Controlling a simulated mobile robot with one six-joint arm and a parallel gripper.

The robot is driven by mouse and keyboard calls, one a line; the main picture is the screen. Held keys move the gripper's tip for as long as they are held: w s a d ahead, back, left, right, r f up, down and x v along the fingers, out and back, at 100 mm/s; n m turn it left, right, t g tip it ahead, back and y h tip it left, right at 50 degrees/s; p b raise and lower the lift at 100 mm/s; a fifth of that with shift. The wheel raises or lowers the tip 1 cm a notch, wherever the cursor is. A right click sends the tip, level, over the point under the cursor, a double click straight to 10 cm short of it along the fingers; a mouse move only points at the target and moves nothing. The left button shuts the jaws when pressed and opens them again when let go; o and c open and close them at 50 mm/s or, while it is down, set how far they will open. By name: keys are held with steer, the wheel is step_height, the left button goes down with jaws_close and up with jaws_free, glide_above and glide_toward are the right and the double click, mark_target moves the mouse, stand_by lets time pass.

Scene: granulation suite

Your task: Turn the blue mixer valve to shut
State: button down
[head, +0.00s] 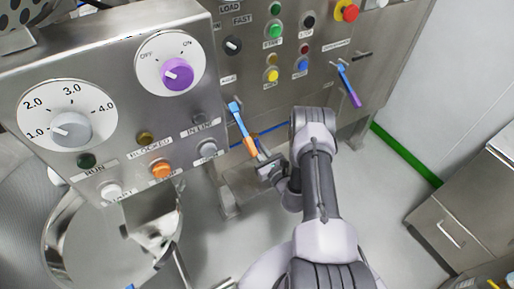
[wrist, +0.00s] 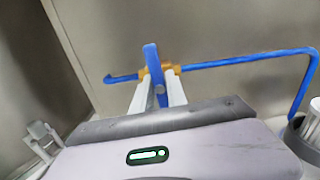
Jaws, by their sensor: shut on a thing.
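A valve handle, blue on its upper part with an orange lower end (head: 239,118), hangs tilted from the steel panel in the head view. My gripper (head: 264,163) is at its orange end. In the wrist view my gripper (wrist: 158,88) has its two pale fingers on either side of the blue bar (wrist: 151,57) with orange parts, shut on it. The fingers hide part of the bar. A second blue handle with a purple end (head: 348,85) hangs farther right on the panel, apart from my gripper. I cannot read a label naming either handle.
The control box at left carries a purple knob (head: 177,75), a grey dial (head: 71,129) and several buttons. A thin blue pipe (wrist: 245,60) runs right of the gripper. A steel cabinet (head: 465,215) stands at right, with open floor between.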

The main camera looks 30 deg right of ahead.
steer(key=shift+m, duration=0.4)
steer(key=c, duration=1.3)
jaws_free()
steer(key=shift+s, duration=0.1)
steer(key=s+p, duration=0.2)
steer(key=s, duration=0.3)
steer(key=s+p, duration=0.1)
steer(key=s, duration=0.5)
steer(key=s+p, duration=0.2)
steer(key=s, duration=0.4)
steer(key=shift+s+d+p, duration=0.15)
steer(key=shift+d+p, duration=0.15)
